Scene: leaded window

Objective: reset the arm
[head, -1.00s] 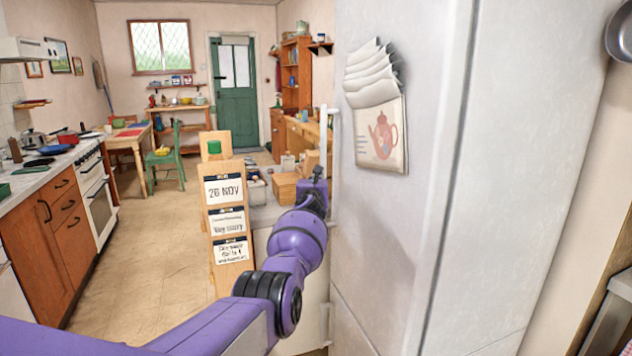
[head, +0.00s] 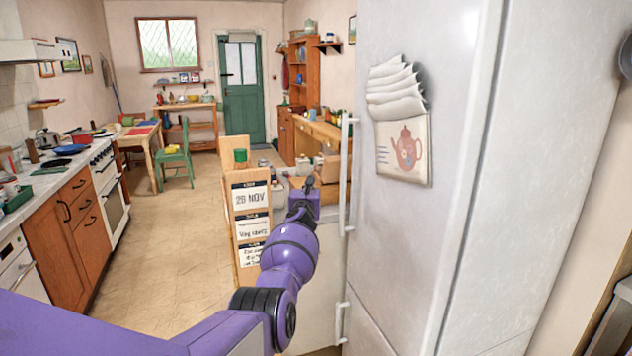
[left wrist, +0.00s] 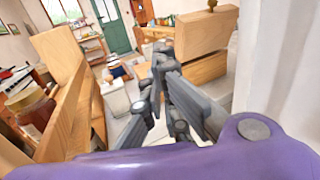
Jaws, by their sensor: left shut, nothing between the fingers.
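My left arm comes in from the left in the head view. The gripper is shut and empty. It appears apart from the fridge and the board. My right gripper is in neither view.
A white fridge (head: 455,270) with a long handle (head: 346,175) stands close on the right. The wooden sign board (head: 240,245) stands close to the arm on its left. A counter with a stove (head: 117,190) runs along the left. The floor (head: 160,250) between is clear.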

